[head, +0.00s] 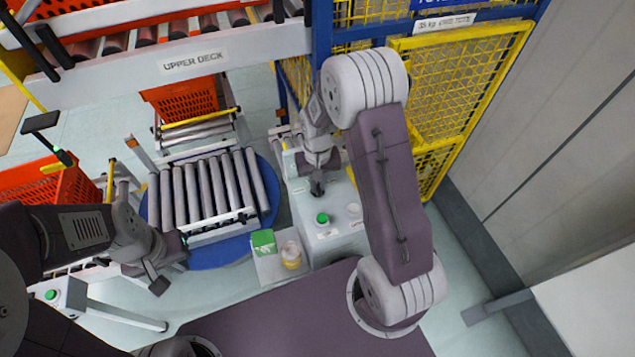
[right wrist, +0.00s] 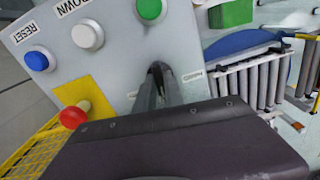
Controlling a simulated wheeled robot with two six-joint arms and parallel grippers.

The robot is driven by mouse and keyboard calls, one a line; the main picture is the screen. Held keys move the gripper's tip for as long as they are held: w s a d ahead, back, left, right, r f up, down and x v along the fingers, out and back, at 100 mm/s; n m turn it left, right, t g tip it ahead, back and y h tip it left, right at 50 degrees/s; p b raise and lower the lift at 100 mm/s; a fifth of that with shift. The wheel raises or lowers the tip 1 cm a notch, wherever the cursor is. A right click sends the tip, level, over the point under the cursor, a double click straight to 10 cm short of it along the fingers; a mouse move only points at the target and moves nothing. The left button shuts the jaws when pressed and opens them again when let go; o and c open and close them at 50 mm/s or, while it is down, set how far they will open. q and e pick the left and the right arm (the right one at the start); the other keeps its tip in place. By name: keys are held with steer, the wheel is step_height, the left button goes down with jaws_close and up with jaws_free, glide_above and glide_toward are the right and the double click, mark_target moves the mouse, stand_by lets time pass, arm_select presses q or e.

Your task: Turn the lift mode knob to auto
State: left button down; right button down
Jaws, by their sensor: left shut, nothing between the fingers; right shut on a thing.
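The grey control box (head: 338,240) stands right of centre in the head view, and its panel (right wrist: 115,65) fills the upper left of the right wrist view. My right gripper (head: 317,187) is at the panel, above the green button; its dark fingers (right wrist: 158,75) are shut on the lift mode knob. The fingers hide the knob, so its pointing direction cannot be told. A small label (right wrist: 193,76) beside the fingers is too small to read. My left gripper (head: 165,268) is shut and empty, at the left near the roller conveyor.
The panel has a green button (right wrist: 149,8), a white button marked DOWN (right wrist: 88,35), a blue button marked RESET (right wrist: 38,60) and a red mushroom button (right wrist: 74,116). Rollers (head: 205,190) lie on a blue round base. A yellow mesh fence (head: 465,75) stands behind the box.

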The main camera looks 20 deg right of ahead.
steer(key=m, duration=0.4)
steer(key=shift+m, duration=1.7)
steer(key=shift+p, duration=0.3)
steer(key=c, duration=1.4)
jaws_free()
steer(key=shift+c, duration=0.2)
steer(key=shift+s+r, duration=0.1)
